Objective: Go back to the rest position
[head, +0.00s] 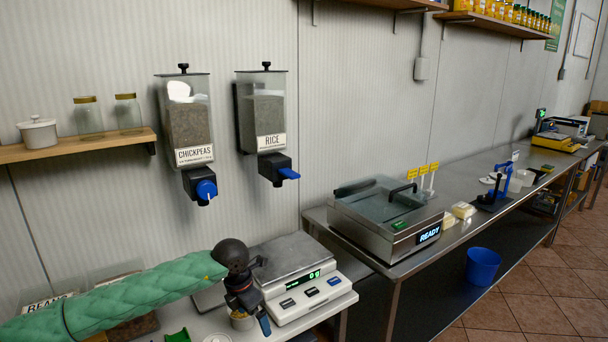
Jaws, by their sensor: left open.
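My left arm comes in from the left in a green quilted sleeve, and its black gripper (252,317) hangs downward near the bottom edge. The gripper is open, just left of the white scale (310,302). A small cup (243,323) with yellowish contents shows right by the fingers. It is partly hidden, and I cannot tell whether the fingers touch it. My right gripper is not in view.
Chickpeas (188,122) and rice (266,112) dispensers hang on the wall above. A wooden shelf (75,147) with jars is at left. A metal sealing machine (385,222) reading READY stands on the right counter, and a blue bucket (482,267) sits below.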

